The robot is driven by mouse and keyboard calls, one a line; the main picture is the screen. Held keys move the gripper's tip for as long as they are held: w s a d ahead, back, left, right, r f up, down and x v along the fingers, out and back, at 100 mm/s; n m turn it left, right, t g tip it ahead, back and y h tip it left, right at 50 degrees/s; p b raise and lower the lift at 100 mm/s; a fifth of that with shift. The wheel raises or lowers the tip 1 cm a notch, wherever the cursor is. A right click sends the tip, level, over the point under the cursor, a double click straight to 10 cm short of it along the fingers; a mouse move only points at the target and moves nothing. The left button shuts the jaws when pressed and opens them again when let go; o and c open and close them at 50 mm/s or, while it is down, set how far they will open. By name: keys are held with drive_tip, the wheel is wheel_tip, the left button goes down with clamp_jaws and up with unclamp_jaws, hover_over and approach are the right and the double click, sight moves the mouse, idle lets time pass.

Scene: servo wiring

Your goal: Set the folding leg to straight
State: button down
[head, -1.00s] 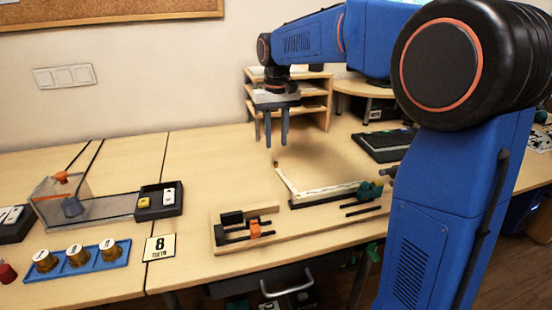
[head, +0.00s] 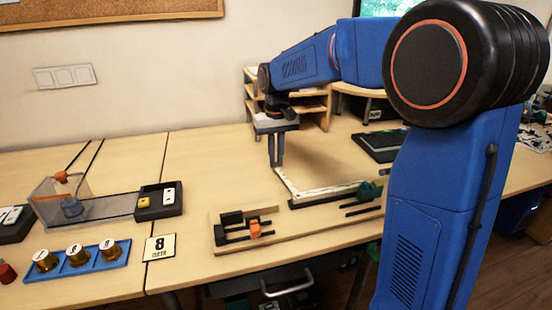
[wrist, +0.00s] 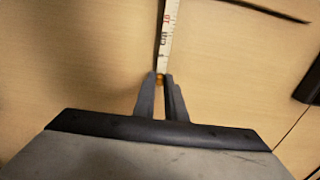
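The folding leg (head: 284,182) is a pale, ruler-like strip with printed marks. It runs back and left from a corner, at a clear angle to the other strip (head: 325,192). Its marked surface also shows in the wrist view (wrist: 168,35). My gripper (head: 276,164) is at the leg's far end, pointing down. In the wrist view its fingertips (wrist: 161,76) are close together around a small orange-brown knob (wrist: 159,79) at that end, and they look shut on it. The fingers hide part of the knob.
A wooden board (head: 300,236) at the table front carries black rails and an orange slider (head: 254,228). A green block (head: 369,191) sits at the right end of the strip. A wooden shelf (head: 318,105) stands behind.

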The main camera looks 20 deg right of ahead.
drive_tip(key=shift+a, duration=0.15)
drive_tip(key=shift+a+n, duration=0.4)
drive_tip(key=shift+a, duration=0.15)
drive_tip(key=s+a+n, duration=0.1)
drive_tip(key=a+n, duration=0.1)
drive_tip(key=a, duration=0.1)
drive_tip(key=s+a+n, duration=0.2)
drive_tip(key=a, duration=0.2)
drive_tip(key=s+a+n+y, duration=0.1)
drive_tip(key=a+n, duration=0.2)
drive_tip(key=shift+s+a+r, duration=0.3)
drive_tip(key=shift+s+r, duration=0.05)
drive_tip(key=shift+s, duration=0.05)
drive_tip(key=s+a+n, duration=0.1)
drive_tip(key=s+n, duration=0.1)
drive_tip(key=s, duration=0.1)
drive_tip(key=s+a+n, duration=0.2)
drive_tip(key=s, duration=0.1)
drive_tip(key=s+a+r+n+g, duration=0.1)
drive_tip(key=s+a+n, duration=0.1)
drive_tip(key=s+n, duration=0.1)
drive_tip(key=shift+s+a+r+y, duration=0.1)
drive_tip(key=shift+s+a+y, duration=0.1)
drive_tip(key=shift+s+y, duration=0.1)
drive_tip(key=shift+s+a+r+n, duration=0.15)
drive_tip(key=shift+s+n, duration=0.55)
drive_tip(key=shift+s, duration=0.05)
drive_tip(key=c, duration=1.8)
unclamp_jaws()
